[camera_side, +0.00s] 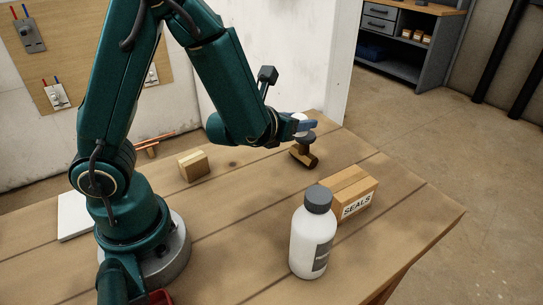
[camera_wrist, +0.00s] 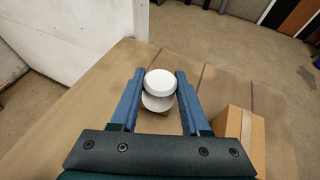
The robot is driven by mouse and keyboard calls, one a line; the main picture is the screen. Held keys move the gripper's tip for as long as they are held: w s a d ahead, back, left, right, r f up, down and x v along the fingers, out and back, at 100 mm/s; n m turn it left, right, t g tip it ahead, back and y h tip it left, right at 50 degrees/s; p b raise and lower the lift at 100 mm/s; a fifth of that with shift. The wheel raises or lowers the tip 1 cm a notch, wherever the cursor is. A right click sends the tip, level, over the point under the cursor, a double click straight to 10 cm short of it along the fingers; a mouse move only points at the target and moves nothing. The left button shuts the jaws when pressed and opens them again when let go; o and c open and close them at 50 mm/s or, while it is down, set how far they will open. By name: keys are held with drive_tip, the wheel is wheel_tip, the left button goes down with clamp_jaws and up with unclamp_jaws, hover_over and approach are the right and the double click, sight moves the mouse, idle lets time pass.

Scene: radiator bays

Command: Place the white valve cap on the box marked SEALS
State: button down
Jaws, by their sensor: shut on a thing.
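The white valve cap (camera_wrist: 160,83) is a round white piece between the two blue fingers of my gripper (camera_wrist: 155,78) in the wrist view. A second pale rounded surface shows just below its top; I cannot tell if it is part of the cap. In the side view my gripper (camera_side: 308,126) is above the table near its far edge, with a bit of white (camera_side: 300,117) at the fingers. The box marked SEALS (camera_side: 356,205) is a cardboard box nearer the camera and to the right. It also shows right of the fingers in the wrist view (camera_wrist: 246,132).
A white bottle with a grey cap (camera_side: 312,240) stands in front of the SEALS box. A small wooden block (camera_side: 194,165) lies farther left. The right table end is clear.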

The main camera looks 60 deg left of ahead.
drive_tip(key=w+d+r+m+t+h, duration=0.1)
drive_tip(key=w+d+r+m+h, duration=0.15)
drive_tip(key=r+m+h, duration=0.35)
drive_tip(key=n+y, duration=0.1)
drive_tip(key=n, duration=0.1)
hover_over(360, 176)
wheel_tip(360, 176, down, 6)
drive_tip(key=shift+s+r, duration=0.1)
drive_tip(key=shift+r, duration=0.05)
drive_tip(key=shift+f, duration=2.05)
drive_tip(key=shift+f, duration=0.1)
drive_tip(key=shift+c, duration=1.9)
unclamp_jaws()
